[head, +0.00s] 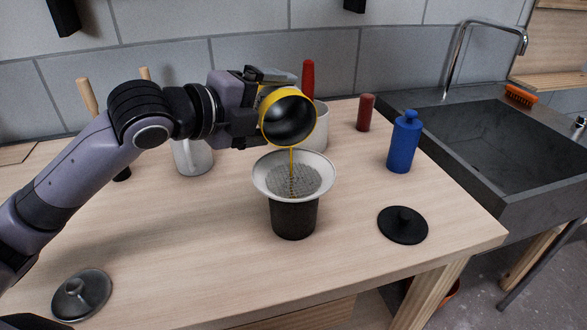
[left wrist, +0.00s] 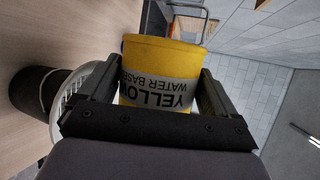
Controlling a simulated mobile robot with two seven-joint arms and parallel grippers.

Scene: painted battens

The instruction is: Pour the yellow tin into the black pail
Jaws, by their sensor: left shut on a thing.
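My left gripper (head: 250,112) is shut on the yellow tin (head: 265,122) and holds it tipped, mouth toward the camera, above the black pail (head: 294,216). A thin yellow stream (head: 291,162) runs from the tin's lower rim into a white strainer (head: 262,177) with a grey mesh, seated on the pail's top. The strainer hides the pail's inside. In the left wrist view the tin (left wrist: 160,60) shows its label between the two fingers, and the dark pail (left wrist: 32,92) is at the left. My right gripper is not in view.
A blue bottle (head: 403,145) and a black lid (head: 402,225) are right of the pail. A metal lid (head: 82,294) lies front left. A metal mug (head: 193,158), a white pot (head: 321,128) and a dark red cylinder (head: 365,113) stand behind. A grey sink (head: 500,150) is at right.

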